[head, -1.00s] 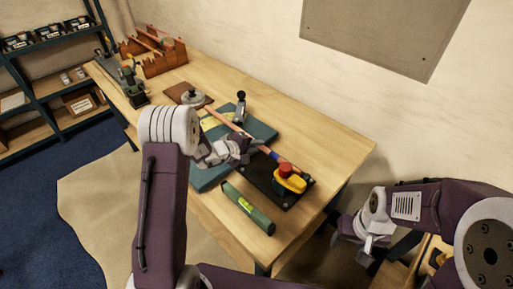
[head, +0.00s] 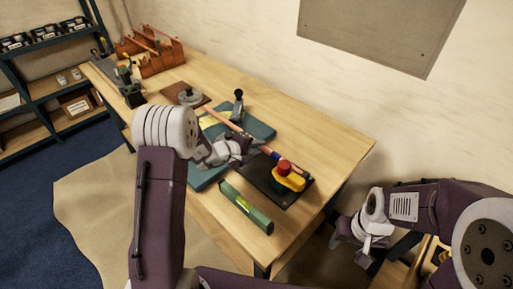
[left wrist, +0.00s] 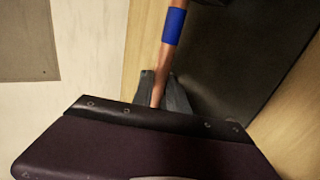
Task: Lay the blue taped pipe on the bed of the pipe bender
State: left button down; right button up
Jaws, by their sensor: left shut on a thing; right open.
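The copper pipe (head: 222,119) with a blue tape band (left wrist: 174,26) runs diagonally over the worktable. My left gripper (head: 246,149) is shut on it; in the left wrist view its fingers (left wrist: 161,84) sit either side of the pipe, close to the tape. A flat black plate (head: 262,180) with a yellow block and red knob (head: 288,174) lies under the pipe's near end; it looks like the bender's bed, but I cannot be sure. Whether the pipe touches it is unclear. My right gripper (head: 366,247) is open and empty, off the table's near right end.
A green level-like tool (head: 246,206) lies at the front edge. A teal mat (head: 260,129) lies under the pipe, with a black upright tool (head: 238,105) behind it. A brown board with a grey disc (head: 188,95) and an orange tool box (head: 155,58) stand farther back. The table's right side is clear.

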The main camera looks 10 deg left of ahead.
pick_arm(q)
jog(key=c, duration=1.2)
grip_release()
jog(key=shift+c, duration=0.2)
jog(key=shift+s+a+r, duration=0.15)
jog(key=shift+s+a, duration=0.05)
jog(key=shift+s, duration=0.05)
jog(key=b+v, duration=0.1)
jog(key=v, duration=0.7)
jog(key=shift+s, duration=0.15)
jog(key=shift+r, duration=0.15)
